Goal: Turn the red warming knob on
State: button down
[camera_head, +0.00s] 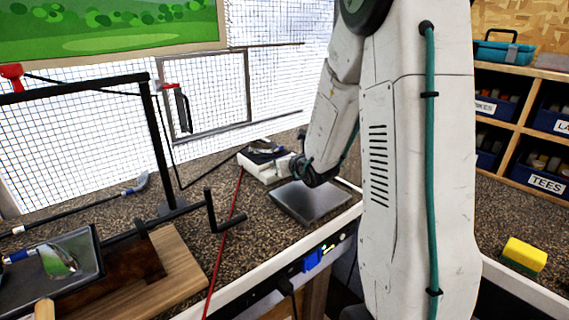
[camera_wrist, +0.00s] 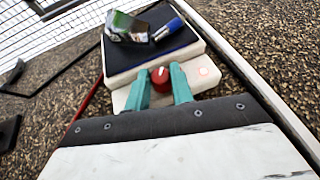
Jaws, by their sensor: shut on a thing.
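The red knob (camera_wrist: 160,75) sits on the front of a white warming unit (camera_wrist: 118,68) in the wrist view. A light mark shows on its top. My gripper (camera_wrist: 160,84) has its two teal fingers on either side of the knob, shut on it. A faint red ring (camera_wrist: 203,71) marks the unit to the right of the knob. In the head view the white unit (camera_head: 258,170) stands on the bench beyond a grey plate. My arm hides the knob and the fingers there.
A dark pad (camera_wrist: 150,52) on the unit carries a shiny club head (camera_wrist: 126,27) and a blue-banded piece (camera_wrist: 166,29). The grey plate (camera_head: 308,202) lies near the bench's front edge. A black clamp frame (camera_head: 160,140) stands left. A yellow sponge (camera_head: 524,254) lies right.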

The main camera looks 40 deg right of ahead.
jog(key=shift+m+h, duration=0.3)
jog(key=shift+h, duration=0.1)
jog(key=c, duration=1.5)
grip_release()
jog(key=shift+d, duration=0.1)
jog(key=shift+r, duration=0.1)
jog(key=v, duration=0.7)
jog(key=shift+s+r, duration=0.15)
jog(key=shift+s, duration=0.2)
